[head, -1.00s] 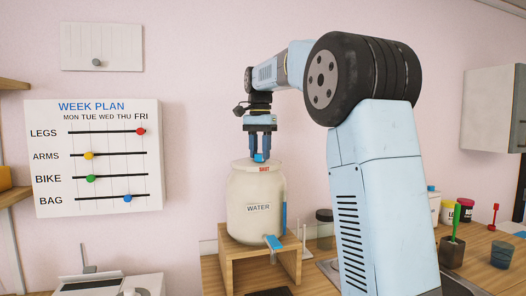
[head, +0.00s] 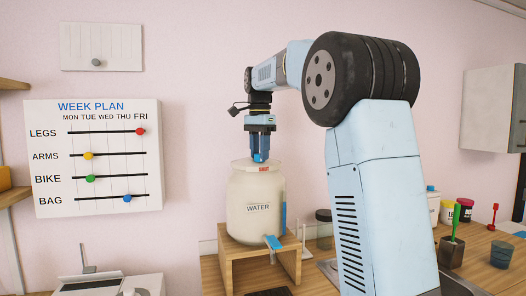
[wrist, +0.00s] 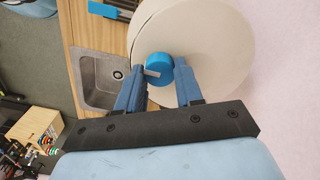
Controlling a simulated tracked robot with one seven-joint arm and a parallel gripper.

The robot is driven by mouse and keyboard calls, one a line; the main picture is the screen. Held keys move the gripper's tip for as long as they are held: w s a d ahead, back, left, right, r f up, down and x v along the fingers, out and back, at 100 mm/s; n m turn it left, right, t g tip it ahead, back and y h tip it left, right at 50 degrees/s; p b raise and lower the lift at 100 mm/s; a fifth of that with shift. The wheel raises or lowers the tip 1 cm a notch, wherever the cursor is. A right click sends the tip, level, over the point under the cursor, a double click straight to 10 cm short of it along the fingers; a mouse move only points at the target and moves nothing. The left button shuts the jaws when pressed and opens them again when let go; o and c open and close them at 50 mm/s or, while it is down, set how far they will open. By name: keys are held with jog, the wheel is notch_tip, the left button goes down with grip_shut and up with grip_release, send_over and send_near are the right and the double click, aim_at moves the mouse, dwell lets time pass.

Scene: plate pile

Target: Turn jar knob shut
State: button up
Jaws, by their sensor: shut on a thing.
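The white water jar (head: 245,222) stands upright on a wooden stand, its front marked WATER. A blue knob (wrist: 158,65) with a pale pointer mark sits on its lid (wrist: 215,45). In the wrist view the pointer mark faces lower left. A red and white SHUT label (head: 264,169) shows at the lid's front edge. My gripper (head: 260,157) comes straight down from above the lid. In the wrist view my gripper (wrist: 160,72) has a blue finger on each side of the knob and is shut on it. The fingers hide most of the knob in the head view.
The wooden stand (head: 226,262) holds the jar on the counter. A blue tap (head: 273,242) sticks out at the jar's lower front. A sink (wrist: 106,80) lies beside the jar. A dark-lidded glass jar (head: 324,230) stands to the right, near my arm.

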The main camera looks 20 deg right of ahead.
jog(key=shift+r, duration=0.1)
jog(key=o, duration=1)
jog(key=shift+o, duration=0.2)
notch_tip(320, 180, up, 14)
jog(key=shift+f, duration=0.25)
jog(key=s+d+f+n+t, duration=0.1)
jog(key=s+f+n+t, duration=0.4)
jog(key=s+f, duration=2.5)
jog(key=s+n, duration=0.4)
jog(key=n, duration=0.3)
jog(key=shift+f+n+t, duration=0.25)
jog(key=shift+n+t, duration=0.05)
jog(key=shift+n, duration=0.1)
